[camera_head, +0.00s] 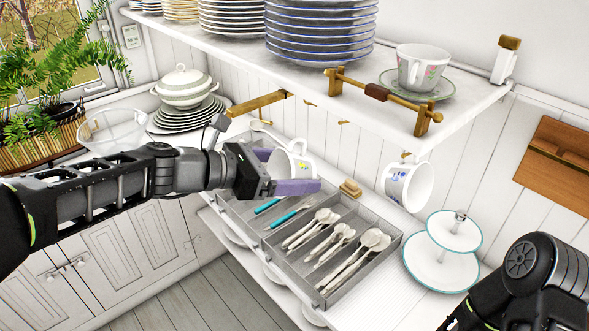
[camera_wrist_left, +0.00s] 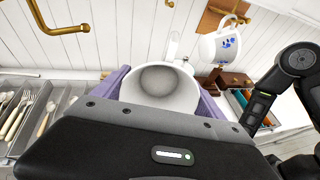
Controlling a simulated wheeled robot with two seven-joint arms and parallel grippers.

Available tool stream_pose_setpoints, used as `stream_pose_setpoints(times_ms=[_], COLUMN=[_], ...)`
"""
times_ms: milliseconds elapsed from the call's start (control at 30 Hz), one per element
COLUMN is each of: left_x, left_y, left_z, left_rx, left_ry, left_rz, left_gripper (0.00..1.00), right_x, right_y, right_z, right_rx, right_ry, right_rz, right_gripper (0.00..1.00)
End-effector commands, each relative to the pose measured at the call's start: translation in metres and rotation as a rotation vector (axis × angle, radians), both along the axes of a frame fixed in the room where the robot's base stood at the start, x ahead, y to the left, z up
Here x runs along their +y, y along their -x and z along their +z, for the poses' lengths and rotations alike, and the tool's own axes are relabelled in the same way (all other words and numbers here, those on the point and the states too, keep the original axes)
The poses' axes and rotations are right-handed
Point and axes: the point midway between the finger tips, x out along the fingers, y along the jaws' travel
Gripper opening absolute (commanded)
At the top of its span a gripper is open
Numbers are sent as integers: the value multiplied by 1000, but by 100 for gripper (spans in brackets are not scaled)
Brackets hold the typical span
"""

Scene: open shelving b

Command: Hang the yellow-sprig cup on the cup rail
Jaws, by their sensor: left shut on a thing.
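My left gripper (camera_head: 290,174) is shut on a white cup (camera_head: 288,162), with one purple finger on each side. A small yellowish sprig shows on the cup's side. The cup is held in the air above the cutlery tray, below the shelf and its brass hooks. In the left wrist view the held cup (camera_wrist_left: 160,88) shows its open mouth, empty inside, with its handle at the far side. Small brass cup-rail hooks (camera_head: 343,123) show beneath the shelf. The held cup is apart from them. My right gripper is out of view; only part of my right arm shows.
A blue-flowered cup (camera_head: 408,187) hangs under the shelf to the right. The grey cutlery tray (camera_head: 390,250) lies below, beside a two-tier stand (camera_head: 440,265). The shelf (camera_head: 470,98) above carries plate stacks and a cup on a saucer (camera_head: 428,95).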

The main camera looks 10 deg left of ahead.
Motion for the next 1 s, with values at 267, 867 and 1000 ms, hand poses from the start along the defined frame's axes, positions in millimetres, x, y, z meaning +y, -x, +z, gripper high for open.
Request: stream_pose_setpoints(times_ms=[267,867,1000], left_x=[3,29,36], left_y=[-1,-24,-29], left_z=[1,9,10], left_rx=[-1,-1,0], left_ry=[1,1,0], left_rz=[0,0,0], left_gripper=[33,33,33], right_x=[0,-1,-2], right_y=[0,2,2], right_z=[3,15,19], right_rx=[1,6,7], right_ry=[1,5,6], right_rz=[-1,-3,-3], right_gripper=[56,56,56])
